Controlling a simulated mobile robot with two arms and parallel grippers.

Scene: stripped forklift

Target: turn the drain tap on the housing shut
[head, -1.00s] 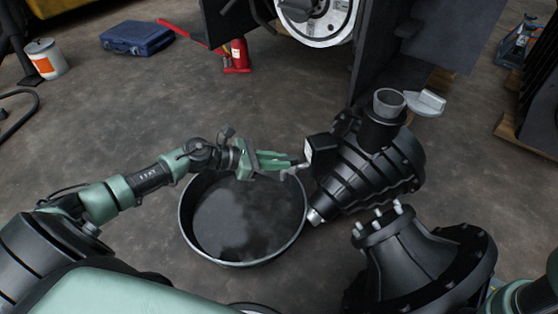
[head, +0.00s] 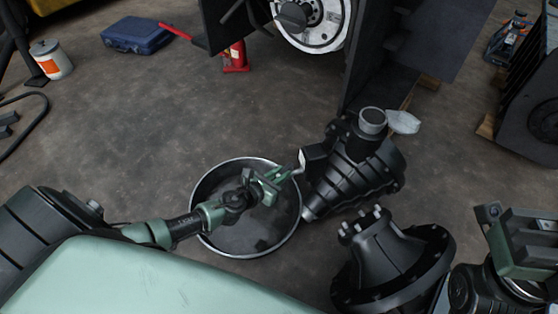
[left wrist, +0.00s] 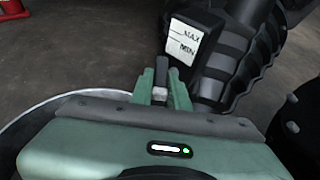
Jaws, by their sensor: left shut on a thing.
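The black ribbed housing (head: 362,178) lies right of centre in the head view. Its white MAX/MIN level panel shows in the left wrist view (left wrist: 187,42). My left gripper (head: 296,172) is at the housing's left side, beside that panel. In the left wrist view its green fingers (left wrist: 163,88) are shut on a small dark lever with a pale end (left wrist: 160,92), which looks like the drain tap's handle. The tap's body is mostly hidden. At the right edge, a green part of what looks like my right gripper (head: 520,243) shows; its fingers cannot be made out.
A round pan (head: 194,204) with dark liquid stands under my left gripper. A black flanged cone (head: 385,262) stands close in front of the housing. A red jack (head: 235,57), blue case (head: 137,36) and white bucket (head: 50,60) are farther back.

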